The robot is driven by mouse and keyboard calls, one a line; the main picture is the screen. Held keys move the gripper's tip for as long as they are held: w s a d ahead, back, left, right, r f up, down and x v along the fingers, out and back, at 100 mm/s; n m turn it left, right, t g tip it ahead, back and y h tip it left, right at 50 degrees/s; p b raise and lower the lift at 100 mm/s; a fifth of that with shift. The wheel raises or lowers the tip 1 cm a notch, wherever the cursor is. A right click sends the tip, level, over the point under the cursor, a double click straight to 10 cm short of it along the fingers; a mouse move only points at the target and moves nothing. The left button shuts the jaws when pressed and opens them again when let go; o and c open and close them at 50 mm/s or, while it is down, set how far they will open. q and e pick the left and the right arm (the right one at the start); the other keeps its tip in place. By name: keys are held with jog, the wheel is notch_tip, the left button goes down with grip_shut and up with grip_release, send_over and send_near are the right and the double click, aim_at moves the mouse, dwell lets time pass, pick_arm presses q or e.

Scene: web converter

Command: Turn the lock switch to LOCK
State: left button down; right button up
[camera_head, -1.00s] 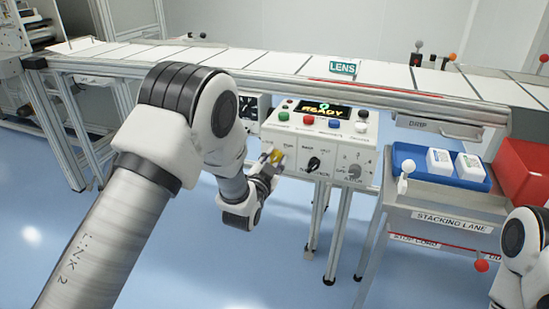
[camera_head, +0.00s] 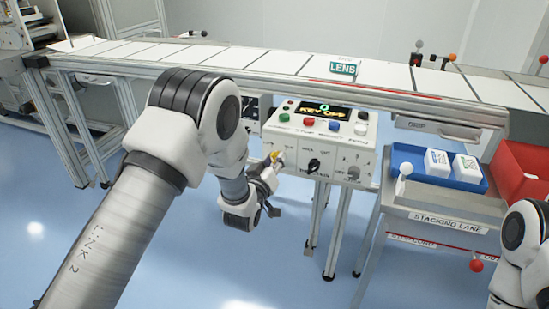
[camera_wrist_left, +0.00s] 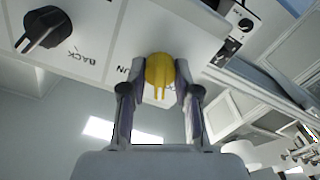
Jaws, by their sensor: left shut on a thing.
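The lock switch, a yellow knob (camera_wrist_left: 159,72), sits on the lower left of the white control box (camera_head: 350,127). In the head view only a small part of the yellow knob (camera_head: 275,157) shows beside the gripper. My left gripper (camera_wrist_left: 160,82) is shut on the yellow knob, with one finger on each side of it. In the head view my left gripper (camera_head: 270,172) is at the box's lower left front. The display (camera_head: 324,114) reads "KEY OFF". The label by the knob is partly hidden, so I cannot read its position. My right gripper is out of view.
A black knob (camera_head: 314,165) is right of the yellow one; it also shows in the left wrist view (camera_wrist_left: 45,30). Coloured buttons line the box top.

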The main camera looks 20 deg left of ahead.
pick_arm(q)
jog(key=shift+n+p, duration=0.45)
jog(key=shift+n, duration=1.65)
jog(key=shift+f, duration=0.1)
jog(key=c, duration=0.9)
grip_release()
jog(key=shift+o, duration=0.2)
jog(key=s, duration=1.2)
jog(key=shift+a, duration=0.25)
